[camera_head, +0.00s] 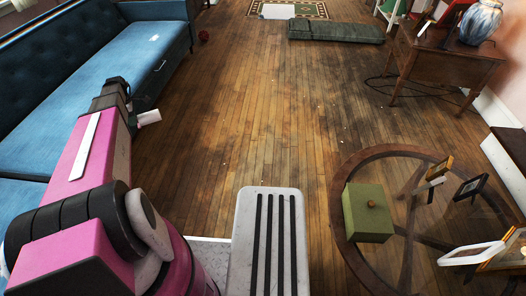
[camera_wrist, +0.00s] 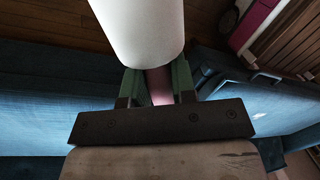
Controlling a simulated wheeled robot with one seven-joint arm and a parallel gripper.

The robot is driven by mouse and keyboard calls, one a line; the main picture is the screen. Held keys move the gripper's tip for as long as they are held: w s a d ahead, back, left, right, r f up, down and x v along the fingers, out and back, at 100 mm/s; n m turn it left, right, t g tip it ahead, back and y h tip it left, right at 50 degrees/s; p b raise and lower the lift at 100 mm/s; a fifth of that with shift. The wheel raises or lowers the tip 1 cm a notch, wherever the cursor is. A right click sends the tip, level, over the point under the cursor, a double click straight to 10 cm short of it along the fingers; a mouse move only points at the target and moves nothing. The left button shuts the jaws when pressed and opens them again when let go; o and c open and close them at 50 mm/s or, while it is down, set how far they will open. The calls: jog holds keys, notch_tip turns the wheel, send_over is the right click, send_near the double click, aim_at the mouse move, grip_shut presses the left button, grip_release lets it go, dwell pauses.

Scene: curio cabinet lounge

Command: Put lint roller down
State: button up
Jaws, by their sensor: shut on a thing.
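The lint roller (camera_wrist: 138,30) fills the top middle of the wrist view, a white cylinder with a pinkish handle. My gripper (camera_wrist: 157,82) is shut on its handle, one greenish finger on each side. In the head view the white end of the lint roller (camera_head: 149,118) sticks out to the right of my gripper (camera_head: 131,105), beside the front edge of the blue sofa (camera_head: 110,70). The gripper's fingers are mostly hidden there behind my pink arm. The head view does not clearly show the roller's height above the seat or floor.
A round glass-topped table (camera_head: 345,215) at the right holds a green box (camera_head: 367,213) and several small frames. A wooden side table (camera_head: 425,58) with a vase (camera_head: 481,22) stands at the back right. The wooden floor (camera_head: 260,110) between is mostly clear.

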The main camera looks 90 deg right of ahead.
jog(key=s+d+m, duration=0.1)
jog(key=s+d, duration=0.2)
jog(key=s, duration=1.3)
jog(key=s+d+m, duration=0.1)
jog(key=s+d, duration=0.3)
jog(key=s, duration=1.1)
jog(key=s+d+m, duration=0.1)
jog(key=s+d, duration=0.2)
jog(key=s, duration=1.3)
jog(key=s+a+m, duration=0.1)
jog(key=s+a, duration=0.5)
jog(key=s, duration=0.9)
jog(key=s+a+f+m+t, duration=0.1)
jog(key=s+a, duration=0.6)
jog(key=s, duration=0.8)
jog(key=s+a+m, duration=0.1)
jog(key=s+a, duration=0.5)
jog(key=s, duration=0.9)
jog(key=s+a+f, duration=0.1)
jog(key=s+f, duration=0.1)
jog(key=s, duration=0.1)
jog(key=s+a+f, duration=0.1)
jog(key=s+f, duration=0.1)
jog(key=s, duration=0.2)
jog(key=s+a+f, duration=0.2)
jog(key=s, duration=0.1)
jog(key=shift+s+f, duration=0.15)
jog(key=shift+f, duration=0.25)
jog(key=shift+a+f, duration=0.1)
jog(key=shift+f, duration=1.9)
